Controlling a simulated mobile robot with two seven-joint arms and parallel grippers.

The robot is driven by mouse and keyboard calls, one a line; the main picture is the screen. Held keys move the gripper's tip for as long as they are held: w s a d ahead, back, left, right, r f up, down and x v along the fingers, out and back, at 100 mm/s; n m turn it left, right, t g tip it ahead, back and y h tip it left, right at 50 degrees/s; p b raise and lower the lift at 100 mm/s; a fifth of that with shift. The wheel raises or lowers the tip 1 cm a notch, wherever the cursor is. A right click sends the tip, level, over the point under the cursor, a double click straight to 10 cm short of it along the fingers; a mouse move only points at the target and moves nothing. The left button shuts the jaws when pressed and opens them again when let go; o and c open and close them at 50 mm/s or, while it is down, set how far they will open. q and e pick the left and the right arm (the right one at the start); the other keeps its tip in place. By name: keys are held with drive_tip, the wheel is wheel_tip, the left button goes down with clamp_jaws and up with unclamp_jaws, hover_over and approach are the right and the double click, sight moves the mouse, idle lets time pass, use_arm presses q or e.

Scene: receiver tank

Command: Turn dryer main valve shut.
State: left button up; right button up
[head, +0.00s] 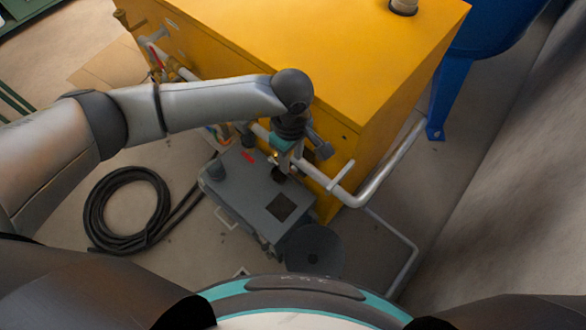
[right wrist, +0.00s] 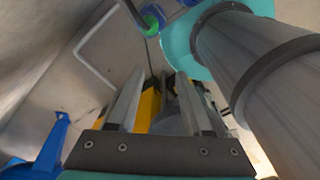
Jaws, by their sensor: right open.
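The yellow dryer housing (head: 290,50) fills the top middle of the head view, with a pale pipe (head: 352,198) along its lower front. My left gripper (head: 283,170) points down at this pipe, in front of the housing. Its jaws are small and partly hidden, so I cannot tell if they hold anything. A short handle-like bar (head: 342,174) stands off the pipe just right of it. I cannot make out the main valve for sure; the left gripper may cover it. My right gripper (right wrist: 160,88) is open in the right wrist view, with nothing clearly held between its fingers.
A grey case (head: 245,195) stands on the floor below the left gripper. A coiled black hose (head: 127,208) lies to its left. More pipe fittings (head: 155,52) show at the housing's left end. A blue tank (head: 495,35) on legs is at the upper right.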

sight(292, 175)
use_arm(q)
wheel_tip(292, 175, down, 7)
drive_tip(key=shift+d+f, duration=0.1)
drive_tip(key=shift+f, duration=0.05)
idle(0.4)
clamp_jaws()
idle(1.2)
